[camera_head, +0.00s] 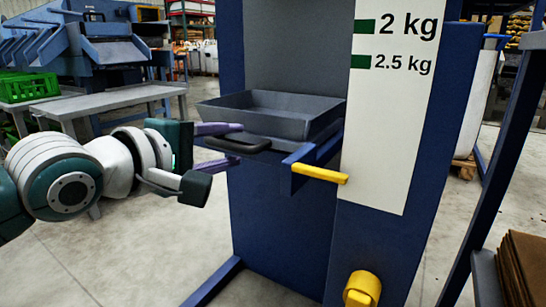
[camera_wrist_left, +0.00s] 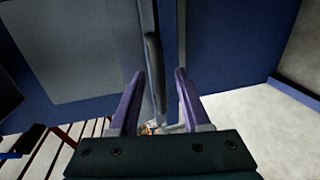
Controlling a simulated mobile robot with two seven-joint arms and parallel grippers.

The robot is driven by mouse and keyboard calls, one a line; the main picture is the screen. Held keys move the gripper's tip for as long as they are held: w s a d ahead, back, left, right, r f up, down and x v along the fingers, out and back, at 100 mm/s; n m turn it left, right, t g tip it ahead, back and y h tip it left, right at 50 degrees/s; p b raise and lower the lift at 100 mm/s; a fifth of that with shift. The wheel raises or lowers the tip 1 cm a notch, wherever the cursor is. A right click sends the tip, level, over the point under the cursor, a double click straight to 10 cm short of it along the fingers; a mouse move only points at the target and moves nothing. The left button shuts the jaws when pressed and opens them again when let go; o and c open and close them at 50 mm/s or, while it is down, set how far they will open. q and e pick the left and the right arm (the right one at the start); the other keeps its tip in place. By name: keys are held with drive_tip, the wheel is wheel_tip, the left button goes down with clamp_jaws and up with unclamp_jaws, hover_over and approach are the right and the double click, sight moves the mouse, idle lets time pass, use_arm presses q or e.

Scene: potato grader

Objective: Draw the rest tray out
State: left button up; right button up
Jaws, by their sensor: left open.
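The rest tray appears to be the grey open tray (camera_head: 225,118) set in the blue machine. It looks empty. A dark rounded handle (camera_head: 250,147) sticks out at its front. My left gripper (camera_head: 240,145) comes in from the left with its purple fingers apart, one above the handle and one below. In the left wrist view the dark handle (camera_wrist_left: 154,60) runs between the fingertips of my left gripper (camera_wrist_left: 159,74), with gaps on both sides. I cannot tell whether a finger touches it. My right gripper is out of view.
A yellow-ended lever (camera_head: 320,173) juts out just right of the handle. A yellow knob (camera_head: 362,288) sits low on the machine. A white scale panel (camera_head: 385,130) marks 2 kg and 2.5 kg. A grey bench (camera_head: 105,98) stands behind left. The floor before the tray is clear.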

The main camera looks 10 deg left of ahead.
use_arm(q)
drive_tip(key=shift+w, duration=0.15)
clamp_jaws()
idle(0.4)
idle(1.0)
